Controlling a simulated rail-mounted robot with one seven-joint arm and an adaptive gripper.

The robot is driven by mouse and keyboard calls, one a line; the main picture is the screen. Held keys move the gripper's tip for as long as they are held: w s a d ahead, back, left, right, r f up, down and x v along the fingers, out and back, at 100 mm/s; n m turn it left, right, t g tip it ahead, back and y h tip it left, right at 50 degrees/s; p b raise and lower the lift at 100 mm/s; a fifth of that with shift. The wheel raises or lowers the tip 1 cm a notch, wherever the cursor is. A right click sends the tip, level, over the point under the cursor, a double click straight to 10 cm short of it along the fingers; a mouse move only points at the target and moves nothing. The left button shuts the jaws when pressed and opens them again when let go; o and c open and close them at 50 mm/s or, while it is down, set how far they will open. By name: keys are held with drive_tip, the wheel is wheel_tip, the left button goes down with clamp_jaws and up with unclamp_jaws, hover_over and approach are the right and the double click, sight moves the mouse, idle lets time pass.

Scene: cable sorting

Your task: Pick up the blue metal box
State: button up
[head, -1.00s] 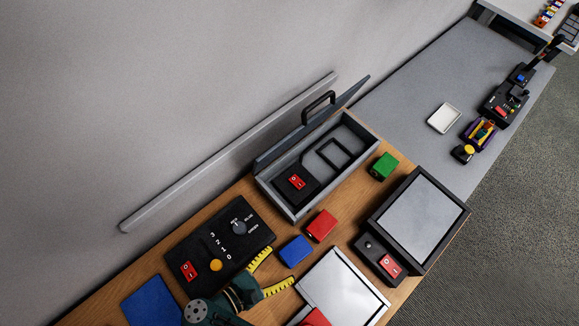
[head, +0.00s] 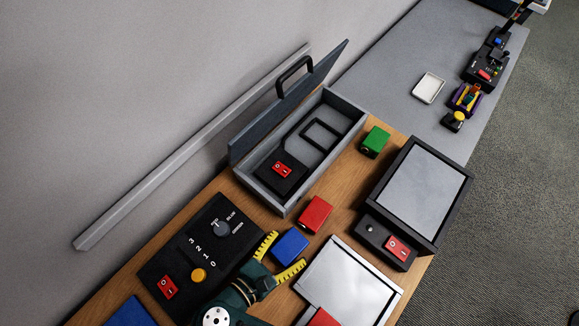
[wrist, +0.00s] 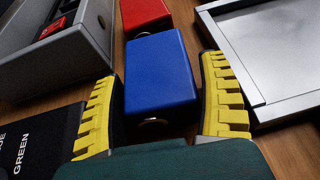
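The blue metal box (head: 290,246) lies on the wooden table. In the wrist view the blue box (wrist: 160,70) sits between the two yellow ribbed fingers, with a small round metal part on its near end. My gripper (head: 281,257) is open, with a finger on either side of the box. A gap shows between the box and the right finger; the left finger is close to the box's near left corner, and I cannot tell whether it touches.
A red box (head: 315,214) lies just beyond the blue one. A green box (head: 375,141) is farther back. A grey open-lidded case (head: 281,206), a black control panel (head: 190,262) and a silver-framed tray (head: 388,300) flank the gripper closely.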

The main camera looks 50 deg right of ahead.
drive_tip(key=c, duration=0.9)
drive_tip(key=shift+r, duration=0.15)
drive_tip(key=shift+c, duration=0.2)
